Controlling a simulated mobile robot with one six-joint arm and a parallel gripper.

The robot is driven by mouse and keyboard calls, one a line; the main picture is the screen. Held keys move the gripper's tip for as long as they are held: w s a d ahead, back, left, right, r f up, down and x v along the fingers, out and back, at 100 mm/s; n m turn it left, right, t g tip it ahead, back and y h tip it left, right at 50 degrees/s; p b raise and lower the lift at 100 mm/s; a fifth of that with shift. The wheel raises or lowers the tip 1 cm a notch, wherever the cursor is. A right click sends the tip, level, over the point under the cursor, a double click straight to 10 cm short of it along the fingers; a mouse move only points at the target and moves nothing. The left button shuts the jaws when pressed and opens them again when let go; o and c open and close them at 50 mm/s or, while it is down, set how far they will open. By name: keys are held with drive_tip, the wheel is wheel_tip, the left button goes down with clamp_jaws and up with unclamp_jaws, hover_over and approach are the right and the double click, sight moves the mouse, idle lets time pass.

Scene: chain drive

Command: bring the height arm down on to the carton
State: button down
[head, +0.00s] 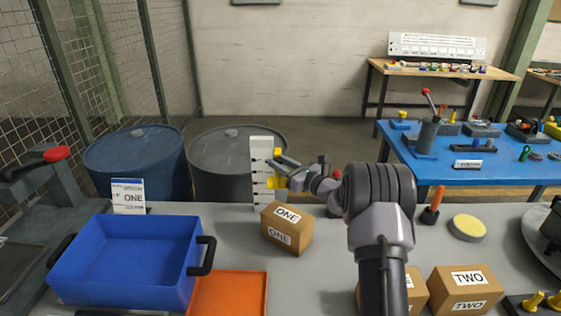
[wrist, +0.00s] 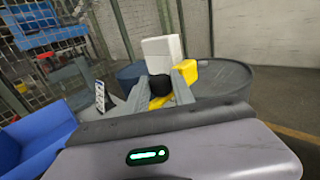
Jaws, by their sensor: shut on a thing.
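The height gauge is a white notched post (head: 261,150) at the back of the bench, and it also shows in the wrist view (wrist: 163,52). Its yellow height arm (head: 280,183) sits partway up the post and is partly hidden by my gripper. My gripper (head: 277,166) is at the arm. In the wrist view my fingers (wrist: 158,92) close around a black knob (wrist: 159,88) with yellow parts (wrist: 184,69) beside it. The brown carton marked ONE (head: 287,229) stands in front of the post, its top lower in the picture than the height arm.
A blue bin (head: 125,262) and an orange tray (head: 230,292) lie left of the carton. Barrels (head: 238,161) stand behind the bench.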

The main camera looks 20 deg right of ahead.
wheel_tip(320, 180, down, 7)
drive_tip(key=b, duration=0.3)
drive_tip(key=shift+f, duration=0.15)
drive_tip(key=c, duration=1.1)
unclamp_jaws()
drive_tip(key=shift+o, duration=0.2)
drive_tip(key=p+v, duration=0.3)
drive_tip(key=v, duration=1.4)
drive_tip(key=shift+s, duration=0.25)
drive_tip(key=shift+d, duration=0.15)
